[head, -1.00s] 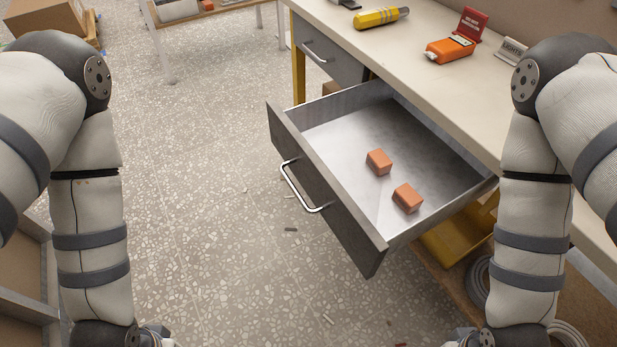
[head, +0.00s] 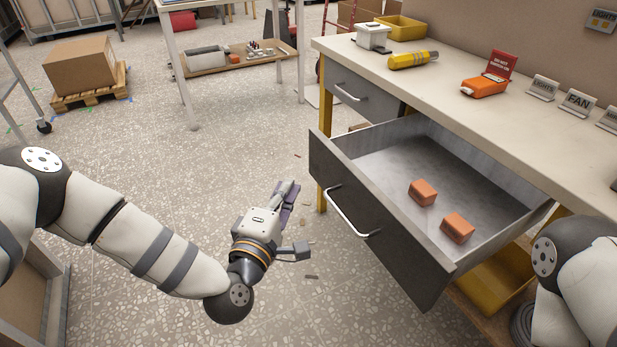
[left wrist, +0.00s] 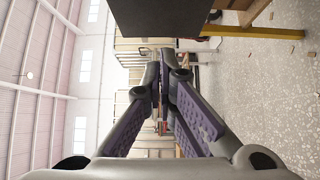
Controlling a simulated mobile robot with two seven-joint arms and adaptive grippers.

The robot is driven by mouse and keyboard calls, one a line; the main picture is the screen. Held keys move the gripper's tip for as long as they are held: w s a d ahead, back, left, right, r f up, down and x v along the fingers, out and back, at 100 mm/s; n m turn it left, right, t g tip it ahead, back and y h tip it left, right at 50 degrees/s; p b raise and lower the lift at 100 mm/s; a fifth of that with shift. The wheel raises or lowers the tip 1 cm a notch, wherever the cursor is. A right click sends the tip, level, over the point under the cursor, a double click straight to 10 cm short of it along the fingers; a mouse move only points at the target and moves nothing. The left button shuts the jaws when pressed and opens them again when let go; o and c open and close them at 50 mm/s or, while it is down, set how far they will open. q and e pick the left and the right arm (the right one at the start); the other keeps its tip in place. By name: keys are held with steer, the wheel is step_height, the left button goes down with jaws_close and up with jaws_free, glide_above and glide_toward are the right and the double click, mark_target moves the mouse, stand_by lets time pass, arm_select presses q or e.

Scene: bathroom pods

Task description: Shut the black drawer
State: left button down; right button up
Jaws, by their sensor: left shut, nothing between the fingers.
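The black drawer (head: 375,220) is pulled far out from under the workbench. Its dark front carries a silver bar handle (head: 350,212). Two orange-brown blocks (head: 423,192) (head: 457,228) lie inside on its grey metal floor. My left gripper (head: 290,190) is shut and empty, in front of and to the left of the drawer front, apart from it. In the left wrist view the gripper's fingers (left wrist: 160,90) meet at their tips, and a dark panel (left wrist: 160,18), likely the drawer front, shows at the top. My right arm shows only in part at the lower right; its gripper is out of view.
The workbench top (head: 440,85) holds a yellow tool (head: 412,60), an orange device (head: 484,88) and label signs. A second drawer (head: 362,97) beyond the black one is closed. A cardboard box (head: 80,66) sits on a pallet far left.

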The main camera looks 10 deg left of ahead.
arm_select(q)
steer(key=w+d, duration=0.3)
steer(key=w, duration=0.1)
steer(key=shift+w+d, duration=0.35)
steer(key=shift+w, duration=0.05)
arm_select(e)
steer(key=shift+s+f, duration=0.15)
steer(key=shift+s, duration=0.05)
